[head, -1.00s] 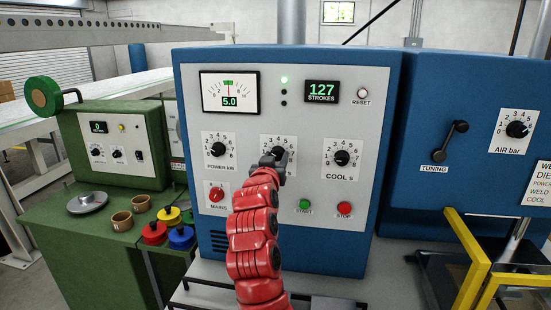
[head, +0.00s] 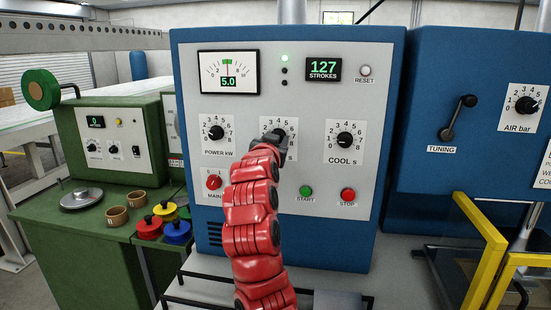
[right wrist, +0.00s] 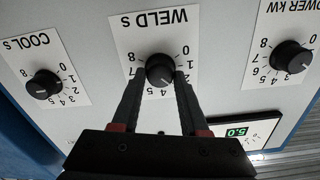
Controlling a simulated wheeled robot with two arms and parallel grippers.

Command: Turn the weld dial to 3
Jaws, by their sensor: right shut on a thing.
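The weld dial (right wrist: 160,69) is a round black knob on a white plate marked WELD s, upside down in the right wrist view. My right gripper (right wrist: 160,80) has one finger on each side of the knob and is shut on it. My left gripper is not in view.
The power dial (head: 215,133) and cool dial (head: 345,140) flank the weld dial. Below are the red mains switch (head: 213,182), green start button (head: 306,191) and red stop button (head: 348,194). A yellow frame (head: 480,240) stands at the right.

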